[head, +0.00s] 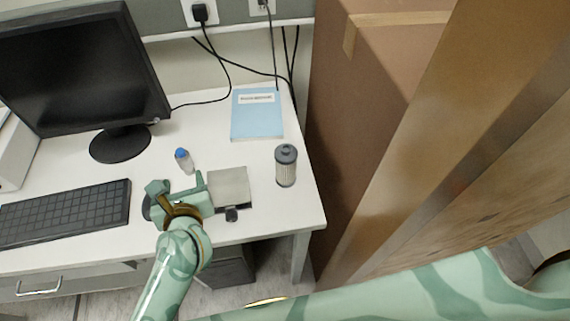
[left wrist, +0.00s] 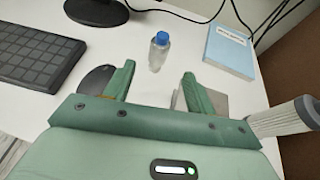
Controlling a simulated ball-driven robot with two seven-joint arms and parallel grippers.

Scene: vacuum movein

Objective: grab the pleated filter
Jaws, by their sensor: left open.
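The pleated filter (head: 286,168) stands upright near the desk's right edge, a pale ribbed cylinder with a dark grey cap. In the left wrist view the filter (left wrist: 284,118) shows at the right edge, partly cut off and outside my jaws. My left gripper (head: 177,184) is open and empty over the desk, to the left of the filter, with a grey square object between them. Its two fingers (left wrist: 157,78) are spread apart in the left wrist view. My right arm crosses the bottom of the head view, and its gripper is out of view.
A small blue-capped bottle (head: 184,160) stands just beyond my left gripper. A grey square object (head: 228,187) lies beside the gripper. A blue book (head: 257,115), keyboard (head: 64,212) and monitor (head: 75,65) are on the desk. Tall cardboard boxes (head: 375,90) stand right of the desk.

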